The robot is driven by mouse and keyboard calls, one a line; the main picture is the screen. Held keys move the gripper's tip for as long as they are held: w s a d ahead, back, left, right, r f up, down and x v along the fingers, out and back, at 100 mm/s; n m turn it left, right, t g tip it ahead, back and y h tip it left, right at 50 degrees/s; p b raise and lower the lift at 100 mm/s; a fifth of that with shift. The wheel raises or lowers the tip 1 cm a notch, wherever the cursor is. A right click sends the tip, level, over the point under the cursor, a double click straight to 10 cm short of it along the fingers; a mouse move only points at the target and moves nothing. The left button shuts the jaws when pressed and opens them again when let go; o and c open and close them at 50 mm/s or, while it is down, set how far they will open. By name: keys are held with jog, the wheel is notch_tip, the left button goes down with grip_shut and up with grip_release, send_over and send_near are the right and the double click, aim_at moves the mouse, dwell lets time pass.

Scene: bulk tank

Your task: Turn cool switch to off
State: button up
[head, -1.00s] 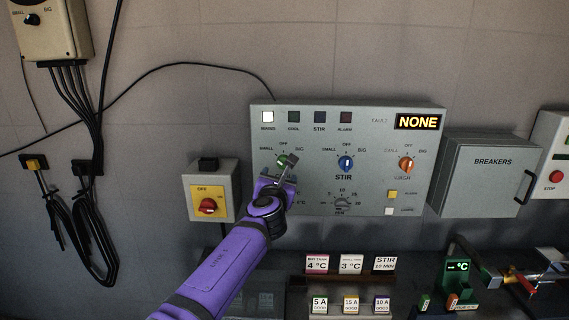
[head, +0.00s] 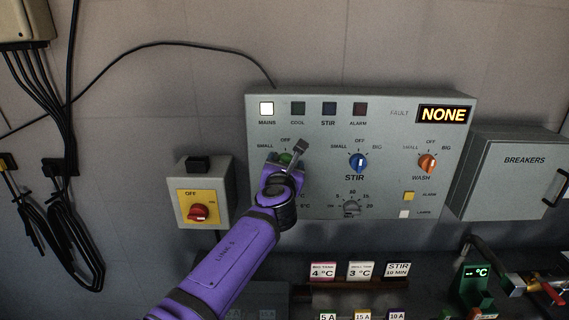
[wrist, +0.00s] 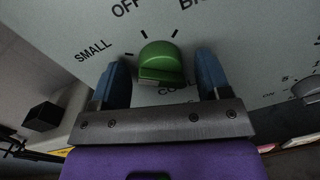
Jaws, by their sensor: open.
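The cool switch is a green knob (wrist: 160,62) on the grey control panel (head: 380,105), with SMALL, OFF and BIG printed around it. In the head view the green knob (head: 285,157) is partly hidden by my gripper (head: 288,156). In the wrist view my gripper (wrist: 163,76) is open, with one blue finger on each side of the knob. Gaps show between the fingers and the knob. I cannot tell for sure which mark the knob points to. The COOL lamp (head: 298,108) is dark.
The blue STIR knob (head: 358,162) and orange WASH knob (head: 427,162) are to the right on the panel. A box with a red switch (head: 199,213) is at left. The fault display (head: 444,115) reads NONE. Labelled cards (head: 360,271) stand below the panel.

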jog(key=c, duration=0.9)
jog(key=shift+o, duration=0.2)
jog(key=m, duration=0.4)
jog(key=shift+r+m+g, duration=0.1)
jog(key=shift+m+g, duration=0.2)
jog(key=shift+m, duration=2.4)
